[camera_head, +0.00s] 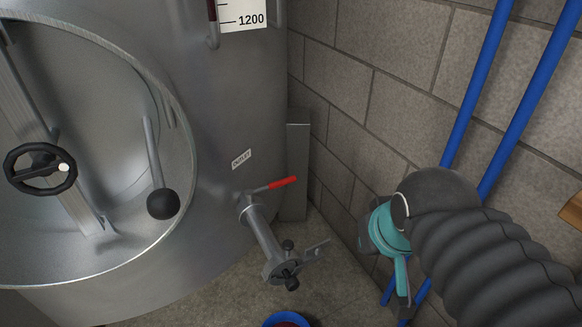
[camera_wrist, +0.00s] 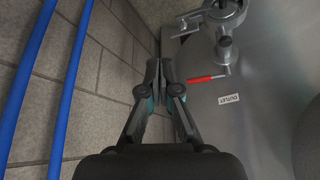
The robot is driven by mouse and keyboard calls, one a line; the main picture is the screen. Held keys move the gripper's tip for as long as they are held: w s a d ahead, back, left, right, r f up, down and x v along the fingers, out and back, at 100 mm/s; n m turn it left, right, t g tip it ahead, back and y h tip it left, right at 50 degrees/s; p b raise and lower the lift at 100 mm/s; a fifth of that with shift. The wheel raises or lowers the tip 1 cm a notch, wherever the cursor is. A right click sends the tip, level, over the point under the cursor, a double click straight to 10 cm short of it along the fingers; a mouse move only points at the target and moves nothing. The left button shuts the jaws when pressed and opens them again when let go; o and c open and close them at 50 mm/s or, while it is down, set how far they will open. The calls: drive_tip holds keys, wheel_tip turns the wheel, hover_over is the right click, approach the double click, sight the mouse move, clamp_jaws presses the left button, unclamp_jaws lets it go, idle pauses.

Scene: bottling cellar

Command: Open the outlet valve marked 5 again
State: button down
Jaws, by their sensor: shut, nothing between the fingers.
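The outlet valve (camera_head: 249,204) sits low on the steel tank, with a red-sleeved lever (camera_head: 283,183) pointing right, roughly across its pipe. A small "OUTLET" label (camera_head: 241,159) is above it; I see no 5. In the wrist view the red lever (camera_wrist: 206,78) is right of my fingers, with the label (camera_wrist: 230,99) beyond it. My gripper (camera_wrist: 159,68) is shut and empty, apart from the lever. In the head view my gripper (camera_head: 403,300) hangs right of the valve, its fingertips partly unclear.
The outlet pipe ends in a clamped fitting (camera_head: 281,270). A round manway (camera_head: 181,110) with a handwheel (camera_head: 40,168) and ball-ended lever (camera_head: 162,203) is on the left. Blue pipes (camera_head: 478,85) run along the block wall (camera_head: 390,70). A blue-rimmed container (camera_head: 285,318) stands below.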

sight(272, 186)
drive_tip(key=w+a+r+n+b, duration=0.1)
drive_tip(key=w+a+r, duration=0.1)
drive_tip(key=w, duration=0.7)
drive_tip(key=w+a+r+n+b, duration=0.1)
drive_tip(key=w+a+r, duration=0.1)
drive_tip(key=w, duration=0.7)
drive_tip(key=w+a+f+n+g, duration=0.1)
drive_tip(key=w+a+f, duration=0.1)
drive_tip(key=w, duration=0.6)
drive_tip(key=w+a+f+n+y+b, duration=0.1)
drive_tip(key=w+a, duration=0.3)
drive_tip(key=w, duration=0.4)
drive_tip(key=shift+w+a+f+n+g, duration=0.2)
drive_tip(key=shift+f+n+g, duration=0.15)
drive_tip(key=shift+f, duration=0.55)
drive_tip(key=shift+f, duration=0.1)
wheel_tip(272, 186, down, 10)
drive_tip(key=b, duration=0.1)
drive_tip(key=shift+s+d, duration=0.15)
drive_tip(key=shift+s, duration=0.1)
drive_tip(key=shift+d, duration=0.1)
